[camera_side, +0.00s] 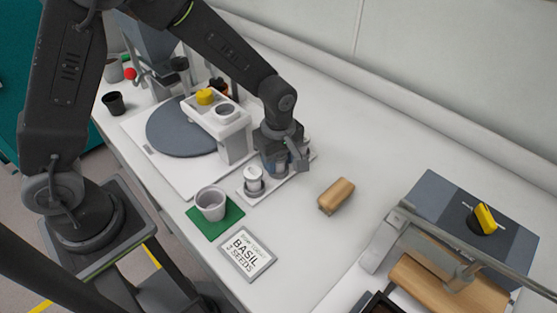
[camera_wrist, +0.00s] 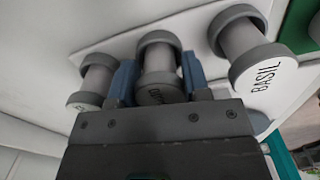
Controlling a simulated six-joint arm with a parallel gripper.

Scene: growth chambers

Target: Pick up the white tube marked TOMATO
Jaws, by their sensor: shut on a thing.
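In the wrist view, three white tubes with grey ends stand in a row on a white rack (camera_wrist: 195,22). My gripper (camera_wrist: 158,78) has its blue fingers on both sides of the middle tube (camera_wrist: 158,60) and is shut on it. The dark lettering on its end is partly hidden, so I cannot read the full word. The right tube (camera_wrist: 243,42) is marked BASIL. The left tube (camera_wrist: 97,80) shows no readable mark. In the side view, my gripper (camera_side: 284,165) is low over the rack (camera_side: 270,192), and a white tube (camera_side: 254,179) stands to its left.
A grey cup (camera_side: 211,204) stands on a green mat (camera_side: 232,214) beside a BASIL 2 SEEDS card (camera_side: 247,253). A wooden block (camera_side: 337,194) lies right of the rack. A device with a round grey disc (camera_side: 180,128) is close behind left. The bench at back right is clear.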

